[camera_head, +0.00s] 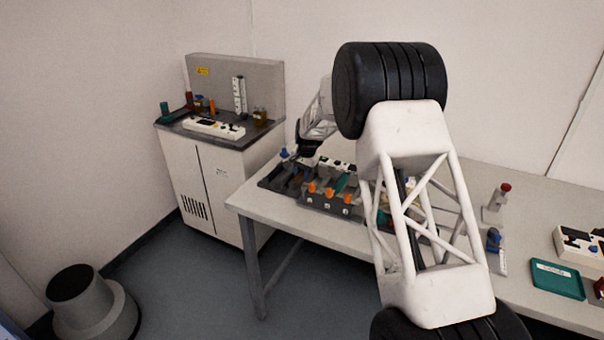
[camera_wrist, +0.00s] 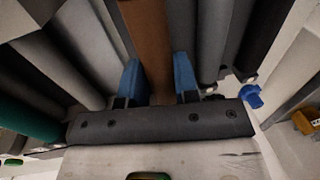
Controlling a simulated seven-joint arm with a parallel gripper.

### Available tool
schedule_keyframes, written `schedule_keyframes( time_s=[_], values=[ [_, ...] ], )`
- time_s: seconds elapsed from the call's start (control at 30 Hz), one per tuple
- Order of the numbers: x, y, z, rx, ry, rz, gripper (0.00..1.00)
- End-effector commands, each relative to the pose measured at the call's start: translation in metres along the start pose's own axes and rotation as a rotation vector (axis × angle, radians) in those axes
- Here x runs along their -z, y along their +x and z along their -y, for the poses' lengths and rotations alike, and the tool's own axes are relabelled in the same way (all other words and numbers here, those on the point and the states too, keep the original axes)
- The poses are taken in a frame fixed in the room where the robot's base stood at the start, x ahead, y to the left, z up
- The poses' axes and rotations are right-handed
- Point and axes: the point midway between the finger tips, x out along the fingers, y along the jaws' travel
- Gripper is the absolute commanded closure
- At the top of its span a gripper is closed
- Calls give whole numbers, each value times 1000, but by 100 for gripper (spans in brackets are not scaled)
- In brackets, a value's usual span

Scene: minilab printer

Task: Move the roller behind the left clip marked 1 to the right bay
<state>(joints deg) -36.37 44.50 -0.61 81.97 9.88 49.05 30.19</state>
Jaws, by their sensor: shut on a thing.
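My gripper (camera_wrist: 159,84) has its two blue fingers on either side of a brown roller (camera_wrist: 150,40) and is shut on it. In the head view my gripper (camera_head: 304,150) is over the left end of the printer unit (camera_head: 300,193), and the brown roller cannot be made out clearly there. The unit has orange clips along its front; the left clip (camera_head: 311,187) is the leftmost of them. Its number is too small to read. My own forearm hides the right part of the unit, so I cannot see the right bay clearly.
Grey rollers (camera_wrist: 208,40) lie beside the brown one, and a green roller (camera_wrist: 25,125) is at the left of the wrist view. A blue knob (camera_wrist: 251,96) is close to the gripper's right. A green tray (camera_head: 557,279) lies on the table (camera_head: 350,232) at right.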

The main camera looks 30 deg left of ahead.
Motion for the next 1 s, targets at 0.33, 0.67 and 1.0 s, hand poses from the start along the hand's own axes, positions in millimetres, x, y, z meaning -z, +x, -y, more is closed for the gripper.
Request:
schedule_keyframes(
  time_s=[0.33,0.67,1.0],
  values=[
    [0,7,-1,0,0,-1,97],
    [0,14,-2,1,0,-1,97],
    [0,15,-2,0,0,0,65]
  ],
)
